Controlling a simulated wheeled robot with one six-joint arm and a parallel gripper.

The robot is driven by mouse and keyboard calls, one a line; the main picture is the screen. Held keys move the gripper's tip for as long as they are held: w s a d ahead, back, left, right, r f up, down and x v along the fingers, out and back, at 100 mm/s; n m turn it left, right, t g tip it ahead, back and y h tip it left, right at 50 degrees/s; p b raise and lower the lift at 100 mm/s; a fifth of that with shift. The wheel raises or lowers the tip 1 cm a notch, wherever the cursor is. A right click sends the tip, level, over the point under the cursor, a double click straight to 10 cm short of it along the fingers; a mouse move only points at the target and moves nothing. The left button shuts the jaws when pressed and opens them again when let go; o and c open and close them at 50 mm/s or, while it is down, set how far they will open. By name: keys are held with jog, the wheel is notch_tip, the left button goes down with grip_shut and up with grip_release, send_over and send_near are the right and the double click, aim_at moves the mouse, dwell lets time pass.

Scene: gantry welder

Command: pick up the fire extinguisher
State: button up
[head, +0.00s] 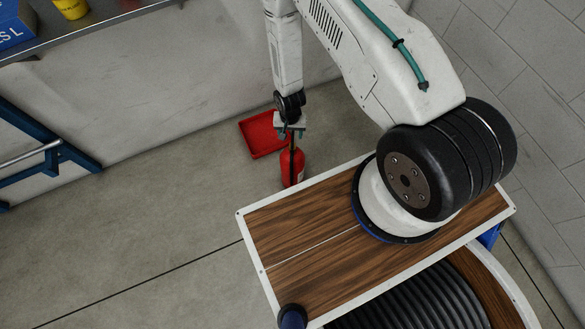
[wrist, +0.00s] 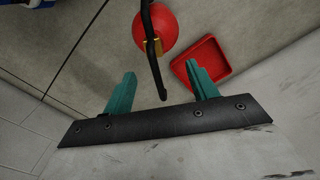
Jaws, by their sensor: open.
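The red fire extinguisher (head: 292,168) stands on the floor just beyond the edge of my wooden base top in the head view. Its lower part is hidden by that top. In the wrist view its round red body (wrist: 156,30) shows from above, with a black hose or handle reaching down between the fingers. My gripper (head: 291,132) is above the extinguisher's top. In the wrist view its two teal fingers (wrist: 158,84) are apart, one on each side of the black part. I cannot tell whether either finger touches it.
A red tray (head: 262,134) lies on the floor beside the extinguisher, near the wall. A metal shelf (head: 80,38) with a yellow can (head: 71,8) and a blue box (head: 12,24) is at upper left. A blue frame (head: 45,150) stands at left. The floor at lower left is clear.

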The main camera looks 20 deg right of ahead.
aim_at(292, 147)
jog(key=f, duration=0.3)
jog(key=s+f, duration=0.1)
jog(key=f, duration=0.5)
jog(key=shift+s+d+f, duration=0.15)
jog(key=shift+s+f, duration=0.05)
jog(key=shift+f, duration=0.15)
grip_shut()
jog(key=shift+w+r, duration=0.1)
jog(key=shift+w, duration=0.05)
dwell(0.9)
